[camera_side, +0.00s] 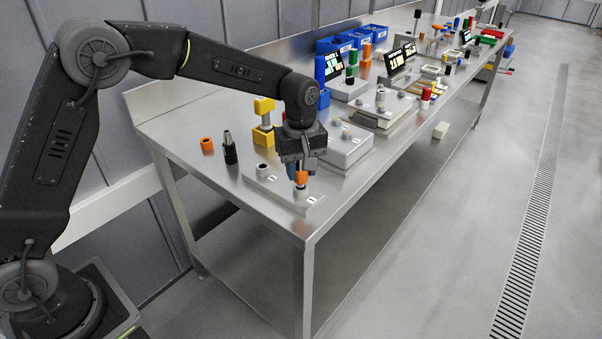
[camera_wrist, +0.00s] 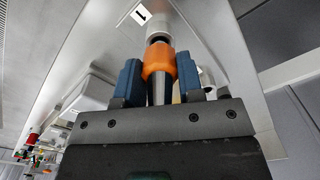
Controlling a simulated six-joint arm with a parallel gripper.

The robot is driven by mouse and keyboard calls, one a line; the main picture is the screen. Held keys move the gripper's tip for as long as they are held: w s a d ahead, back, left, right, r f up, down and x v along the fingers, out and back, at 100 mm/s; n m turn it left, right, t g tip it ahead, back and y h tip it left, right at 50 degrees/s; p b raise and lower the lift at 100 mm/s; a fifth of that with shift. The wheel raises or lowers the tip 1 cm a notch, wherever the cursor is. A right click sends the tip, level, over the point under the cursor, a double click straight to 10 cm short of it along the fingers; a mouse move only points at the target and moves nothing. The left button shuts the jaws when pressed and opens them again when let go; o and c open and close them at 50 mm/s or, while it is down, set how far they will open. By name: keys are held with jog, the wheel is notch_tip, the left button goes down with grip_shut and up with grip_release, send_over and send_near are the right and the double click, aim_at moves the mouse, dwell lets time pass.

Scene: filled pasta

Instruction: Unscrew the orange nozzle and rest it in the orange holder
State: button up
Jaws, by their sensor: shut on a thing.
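The orange nozzle (camera_side: 301,178) has an orange collar and a dark tapered body. In the wrist view the nozzle (camera_wrist: 158,62) stands between the two blue fingers of my gripper (camera_wrist: 158,78), which is shut on it. In the side view my gripper (camera_side: 299,168) points down over the front plate (camera_side: 268,184). The nozzle's collar end is at the pale round fitting (camera_side: 301,193) on that plate; I cannot tell whether it is still threaded in. A short orange cylinder, which looks like the orange holder (camera_side: 207,145), stands on the bench to the left, apart from my gripper.
A black holder with a metal nozzle (camera_side: 230,148) stands beside the orange holder. A yellow holder (camera_side: 264,136) with a nozzle is behind. A second fitting (camera_side: 263,170) is on the same plate. A grey station (camera_side: 345,145) is close on the right. The bench's front left is clear.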

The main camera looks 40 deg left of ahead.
jog(key=r, duration=0.6)
jog(key=a+r, duration=0.1)
jog(key=r, duration=0.3)
jog(key=shift+w, duration=0.15)
jog(key=a+n, duration=0.8)
jog(key=a, duration=2.6)
jog(key=f, duration=0.5)
jog(key=shift+a, duration=0.25)
jog(key=shift+f, duration=0.1)
jog(key=shift+f, duration=2.85)
jog(key=shift+s+f, duration=0.2)
jog(key=shift+f, duration=1.6)
